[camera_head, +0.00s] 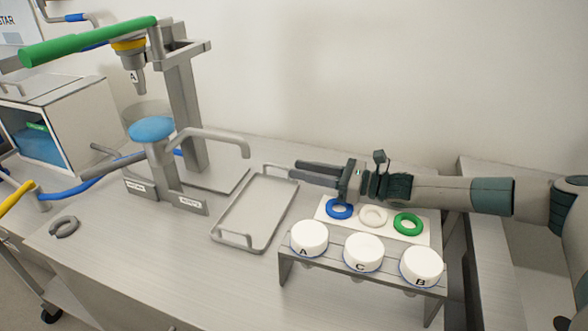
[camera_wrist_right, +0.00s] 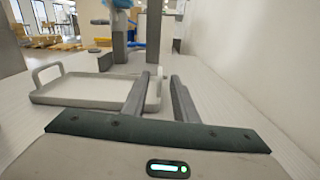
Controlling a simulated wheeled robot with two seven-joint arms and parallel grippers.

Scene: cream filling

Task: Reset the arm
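My right arm comes in from the right in the head view. Its gripper (camera_head: 296,172) points left above the table, behind the ring stand and near the far end of the metal tray (camera_head: 222,236). In the right wrist view the two fingers (camera_wrist_right: 163,90) are apart with nothing between them, so it is open and empty. The tray (camera_wrist_right: 50,96) lies to the left of and beyond the fingers there. My left arm and gripper do not show in either view.
A filling machine (camera_head: 184,110) with a green lever (camera_head: 90,42) stands at the left. A small stand (camera_head: 330,258) holds white lidded cups A, C and B. Blue (camera_head: 340,209), white (camera_head: 373,216) and green (camera_head: 408,224) rings lie behind them. The table's front left is mostly clear.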

